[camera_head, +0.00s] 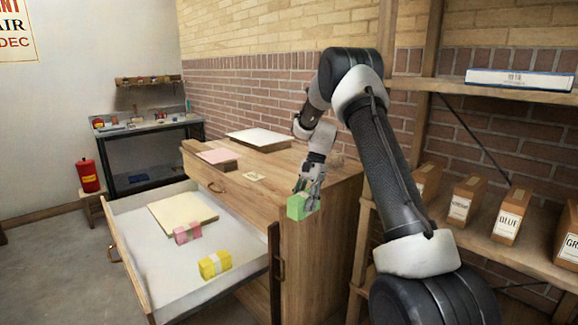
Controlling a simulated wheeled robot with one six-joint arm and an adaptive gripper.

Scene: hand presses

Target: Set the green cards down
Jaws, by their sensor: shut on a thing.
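A small stack of green cards (297,207) is held between the fingers of my gripper (307,200). My gripper is shut on it and points down. The cards appear at the front right part of the wooden cabinet's top (262,190); I cannot tell whether they touch the wood or hang in front of it. The fingers hide part of the stack's right side.
An open drawer (143,283) juts out at the left, holding a cream board (183,211), a pink bundle (187,232) and a yellow bundle (214,263). Pink sheets (219,155) and a white stack (259,137) lie on the cabinet top. Shelves with boxes (509,215) stand right.

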